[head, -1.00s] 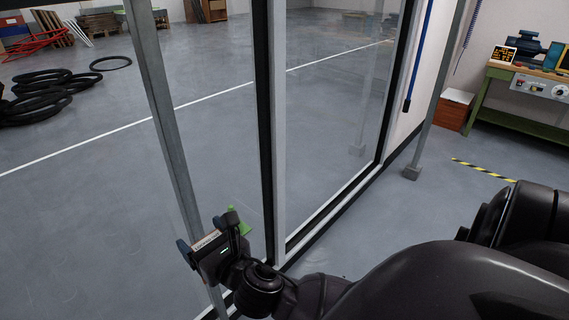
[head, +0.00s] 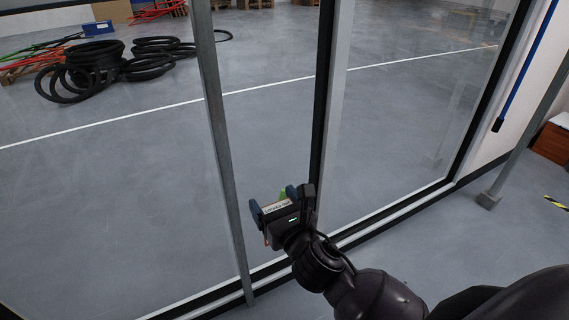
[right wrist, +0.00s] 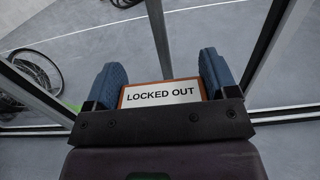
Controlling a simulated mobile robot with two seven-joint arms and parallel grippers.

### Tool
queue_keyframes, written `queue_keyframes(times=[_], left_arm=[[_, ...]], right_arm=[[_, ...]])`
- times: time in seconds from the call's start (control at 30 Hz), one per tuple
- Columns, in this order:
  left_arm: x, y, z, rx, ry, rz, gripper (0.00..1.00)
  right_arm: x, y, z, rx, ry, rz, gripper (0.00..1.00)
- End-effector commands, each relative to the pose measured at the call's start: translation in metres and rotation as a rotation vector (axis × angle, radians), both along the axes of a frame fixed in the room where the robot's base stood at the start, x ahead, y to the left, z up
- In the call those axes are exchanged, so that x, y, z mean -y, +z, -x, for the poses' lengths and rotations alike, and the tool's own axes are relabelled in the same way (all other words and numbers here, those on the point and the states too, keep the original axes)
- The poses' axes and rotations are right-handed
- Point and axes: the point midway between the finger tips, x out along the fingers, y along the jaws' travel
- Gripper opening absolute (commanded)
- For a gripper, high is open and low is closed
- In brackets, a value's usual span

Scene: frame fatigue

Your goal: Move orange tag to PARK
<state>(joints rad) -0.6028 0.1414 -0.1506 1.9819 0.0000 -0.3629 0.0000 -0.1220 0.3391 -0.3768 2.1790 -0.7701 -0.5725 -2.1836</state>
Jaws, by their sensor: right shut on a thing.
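My right gripper (head: 278,198) is shut on an orange-edged tag (head: 277,207) and holds it up in front of the glass partition. In the right wrist view the tag (right wrist: 161,95) sits between the blue fingertips of the gripper (right wrist: 160,85), with a white face reading "LOCKED OUT". A small green thing (head: 283,194) shows just behind the gripper; I cannot tell what it is. No place marked PARK can be made out. My left gripper is not in view.
A grey metal post (head: 217,130) stands just left of the gripper. A dark-framed glass partition (head: 322,110) runs behind it, with a low sill (head: 380,222). Black tyres or hoses (head: 95,65) lie far off at the upper left. A blue pole (head: 527,60) is at the right.

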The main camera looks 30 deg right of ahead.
Motion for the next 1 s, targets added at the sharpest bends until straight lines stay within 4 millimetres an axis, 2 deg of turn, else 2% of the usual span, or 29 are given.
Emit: queue_keyframes(times=[0.03, 0.1, 0.33, 0.53, 0.87, 1.0], left_arm=[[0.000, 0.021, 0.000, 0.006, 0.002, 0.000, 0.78], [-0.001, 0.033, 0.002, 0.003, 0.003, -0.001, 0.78], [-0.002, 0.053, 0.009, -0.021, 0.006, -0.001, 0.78], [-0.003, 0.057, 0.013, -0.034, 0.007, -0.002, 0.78], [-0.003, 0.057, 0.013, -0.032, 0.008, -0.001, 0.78], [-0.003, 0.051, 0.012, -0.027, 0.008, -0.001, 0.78]], right_arm=[[-0.001, 0.024, 0.000, 0.008, -0.001, -0.006, 0.62], [0.000, 0.038, 0.000, 0.011, -0.001, -0.005, 0.62], [0.001, 0.068, 0.000, 0.011, -0.003, -0.004, 0.62], [0.002, 0.076, 0.001, 0.009, -0.005, -0.001, 0.62], [0.002, 0.076, 0.001, 0.011, -0.005, 0.000, 0.62], [0.002, 0.066, 0.001, 0.012, -0.005, 0.001, 0.62]])
